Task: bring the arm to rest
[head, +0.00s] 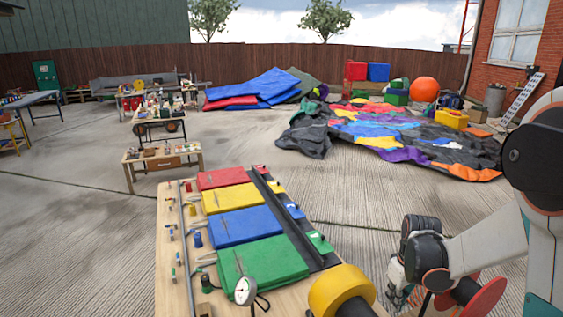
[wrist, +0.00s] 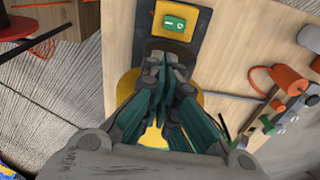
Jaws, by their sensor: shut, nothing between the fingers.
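My gripper (wrist: 164,70) is shut and empty in the wrist view, its dark green fingers drawn together. A yellow round part (wrist: 125,86) shows behind and below the fingers. A green switch (wrist: 174,22) on a yellow plate lies just beyond the fingertips; I cannot tell whether they touch anything. In the head view my arm (head: 480,245) reaches in from the right edge and bends down beside the workbench (head: 175,285). The fingers are not clear in that view.
The workbench carries red, yellow, blue (head: 245,227) and green (head: 262,258) panels, a dial gauge (head: 245,290) and a yellow drum (head: 341,289). An orange-red disc (head: 486,296) is close to my arm. An orange-handled tool (wrist: 290,78) lies right of the gripper.

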